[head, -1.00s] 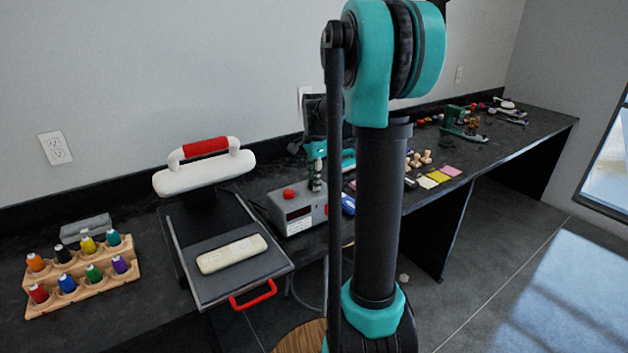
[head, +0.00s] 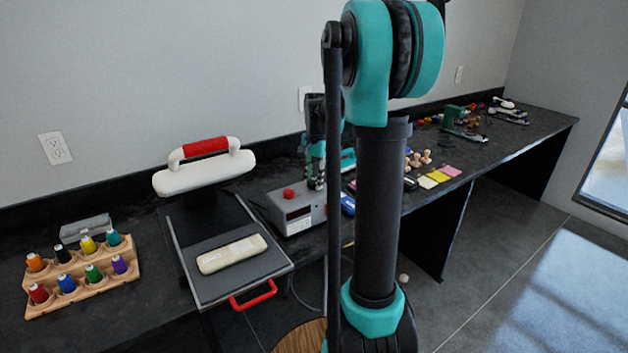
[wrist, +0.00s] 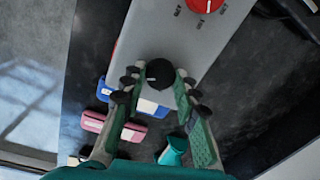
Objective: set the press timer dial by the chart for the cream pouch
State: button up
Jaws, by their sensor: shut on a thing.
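The timer box (head: 298,212) is a grey box with a red button on top and a small display on its front, on the bench right of the press. My gripper (head: 317,182) is over its right end. In the wrist view the black dial (wrist: 160,74) sits on the box top between the fingertips of my gripper (wrist: 158,82), which are shut on it. The cream pouch (head: 232,254) lies flat on the press's lower tray (head: 213,291). The press's white upper plate with red handle (head: 205,168) is raised. The dial's marks and the chart cannot be made out.
Blue and pink blocks (wrist: 93,121) lie close beside the box. Sticky notes (head: 433,179) and stamps lie farther right along the bench.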

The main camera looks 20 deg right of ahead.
jog(key=n, duration=0.6)
jog(key=shift+n, duration=0.3)
dwell(0.5)
jog(key=o, duration=1.2)
jog(key=shift+c, duration=0.2)
jog(key=shift+r, duration=0.1)
notch_tip(320, 180, up, 12)
jog(key=shift+d, duration=0.4)
jog(key=shift+s, duration=0.15)
jog(key=s+a+f+n+t, duration=0.1)
jog(key=s+a+f+n, duration=0.1)
jog(key=s+f, duration=0.9)
jog(key=s+a+f+n+t, duration=0.2)
jog(key=s+a+f+n, duration=0.1)
jog(key=s+f, duration=0.9)
jog(key=shift+s+a+t, duration=0.3)
jog(key=shift+s, duration=0.75)
